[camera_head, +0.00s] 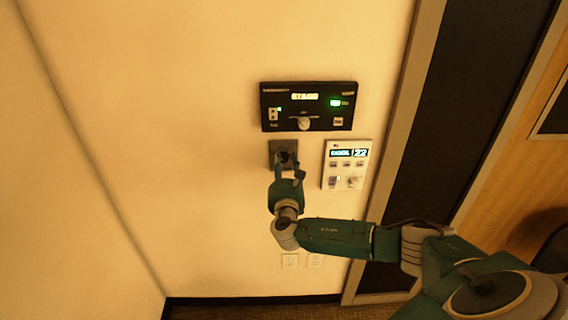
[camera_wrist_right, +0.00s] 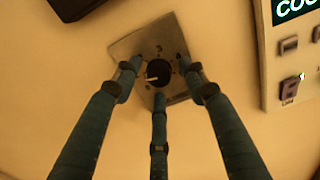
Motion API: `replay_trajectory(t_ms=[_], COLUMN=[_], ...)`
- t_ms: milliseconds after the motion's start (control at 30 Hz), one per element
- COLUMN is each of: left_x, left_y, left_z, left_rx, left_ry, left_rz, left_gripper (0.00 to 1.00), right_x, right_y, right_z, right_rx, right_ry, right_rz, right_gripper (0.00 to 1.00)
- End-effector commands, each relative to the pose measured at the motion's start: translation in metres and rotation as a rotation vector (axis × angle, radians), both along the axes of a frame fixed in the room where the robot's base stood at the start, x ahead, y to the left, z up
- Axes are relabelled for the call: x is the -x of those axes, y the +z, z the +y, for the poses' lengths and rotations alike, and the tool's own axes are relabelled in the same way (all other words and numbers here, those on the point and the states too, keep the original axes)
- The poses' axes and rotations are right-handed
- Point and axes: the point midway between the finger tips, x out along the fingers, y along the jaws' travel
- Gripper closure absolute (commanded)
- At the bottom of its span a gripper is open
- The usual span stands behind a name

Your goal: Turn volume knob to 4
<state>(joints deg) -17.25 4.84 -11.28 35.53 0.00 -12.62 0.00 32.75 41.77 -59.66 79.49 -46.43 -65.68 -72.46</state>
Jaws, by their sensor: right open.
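The volume knob (camera_wrist_right: 158,73) is a small black round knob with a white pointer mark, on a square grey metal plate (camera_wrist_right: 128,47) on the wall. In the right wrist view the pointer faces left; the scale markings are too small to read surely. In the head view the plate (camera_head: 275,147) sits below a black panel, partly hidden by my gripper. My right gripper (camera_head: 288,168) is open, its fingers (camera_wrist_right: 158,82) spread around the knob close to the plate. I cannot tell whether any fingertip touches. My left gripper is not in view.
A black panel (camera_head: 325,117) with a lit display and a white knob (camera_head: 303,123) is just above the plate. A white thermostat panel (camera_head: 346,173) showing 22 is close on the right. The wall to the left is bare. Outlets (camera_head: 290,261) are below.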

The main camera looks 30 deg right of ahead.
Motion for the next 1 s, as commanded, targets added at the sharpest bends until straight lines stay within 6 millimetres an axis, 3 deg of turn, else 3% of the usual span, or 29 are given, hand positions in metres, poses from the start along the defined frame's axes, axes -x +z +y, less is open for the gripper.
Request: replay_trajectory(t_ms=[100,300,667,1000], left_x=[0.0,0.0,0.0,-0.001], left_y=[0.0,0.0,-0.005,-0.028], left_z=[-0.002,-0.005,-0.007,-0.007], left_rx=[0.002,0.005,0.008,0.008], left_ry=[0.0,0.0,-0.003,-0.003], left_rz=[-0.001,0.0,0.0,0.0], left_gripper=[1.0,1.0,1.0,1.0], right_x=[0.0,0.0,0.001,0.001], right_y=[0.0,0.0,-0.003,-0.006], right_z=[0.0,0.0,0.001,0.0], right_rx=[0.0,0.0,-0.039,-0.235], right_ry=[0.001,0.0,0.0,-0.001], right_rz=[0.0,0.0,-0.021,-0.142], right_gripper=[0.61,1.0,1.0,1.0])
